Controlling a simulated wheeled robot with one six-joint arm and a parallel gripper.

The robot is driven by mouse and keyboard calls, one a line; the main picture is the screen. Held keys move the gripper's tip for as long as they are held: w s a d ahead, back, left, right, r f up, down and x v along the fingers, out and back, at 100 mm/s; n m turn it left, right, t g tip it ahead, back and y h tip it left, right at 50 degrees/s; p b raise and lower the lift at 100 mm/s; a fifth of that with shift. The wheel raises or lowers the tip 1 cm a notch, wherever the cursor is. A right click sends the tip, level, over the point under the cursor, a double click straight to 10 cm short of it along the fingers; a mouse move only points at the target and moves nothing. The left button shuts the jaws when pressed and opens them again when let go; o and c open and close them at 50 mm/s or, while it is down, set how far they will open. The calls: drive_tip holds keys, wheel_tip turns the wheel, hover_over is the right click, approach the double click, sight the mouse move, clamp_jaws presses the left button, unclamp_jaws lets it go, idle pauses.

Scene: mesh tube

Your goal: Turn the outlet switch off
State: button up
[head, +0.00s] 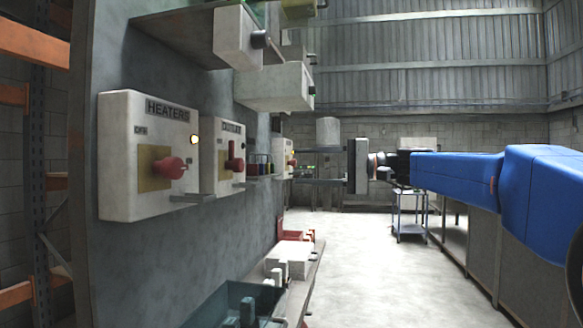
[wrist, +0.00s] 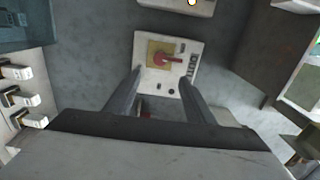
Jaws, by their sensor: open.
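The second switch box (head: 222,158) on the grey panel has a red handle (head: 236,158) on a yellow plate; its label is blurred but looks like OUTLET. My gripper (head: 298,167) is to the right of it, near a third, smaller-looking box (head: 283,152) whose label I cannot read. In the wrist view, my open gripper (wrist: 161,77) is empty. Its two fingers point at a white box (wrist: 142,46) with a red handle (wrist: 172,60) on a yellow plate. The fingertips overlap the box's lower edge in the picture; contact cannot be told. The handle lies roughly sideways there.
The HEATERS box (head: 120,165), with a lit lamp, is nearest at left. White boxes (head: 270,90) and a shelf (head: 185,28) jut out above. A teal bin (head: 225,302) and white parts (head: 290,250) are below. The floor (head: 350,270) at right is clear up to the grey cabinets.

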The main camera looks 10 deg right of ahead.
drive_tip(key=shift+v, duration=0.75)
drive_tip(key=s+f+h, duration=0.3)
drive_tip(key=s+f, duration=0.2)
drive_tip(key=f, duration=0.3)
drive_tip(key=s+f+g+h, duration=0.1)
drive_tip(key=s+f+h, duration=0.2)
drive_tip(key=s+f, duration=0.45)
drive_tip(key=s+f+h, duration=0.3)
drive_tip(key=s+f, duration=0.1)
drive_tip(key=f, duration=0.6)
drive_tip(key=s+d+f+n+h, duration=0.1)
drive_tip(key=s+d+f+h, duration=0.1)
drive_tip(key=s+d+f, duration=0.2)
drive_tip(key=s+d+f+n+h, duration=0.1)
drive_tip(key=s+d+f+h, duration=0.2)
drive_tip(key=f, duration=0.8)
drive_tip(key=s+d+f+n+h, duration=0.1)
drive_tip(key=s+d+f+h, duration=0.2)
drive_tip(key=s+d+f, duration=0.4)
drive_tip(key=shift+s+n, duration=0.4)
drive_tip(key=shift+s, duration=0.75)
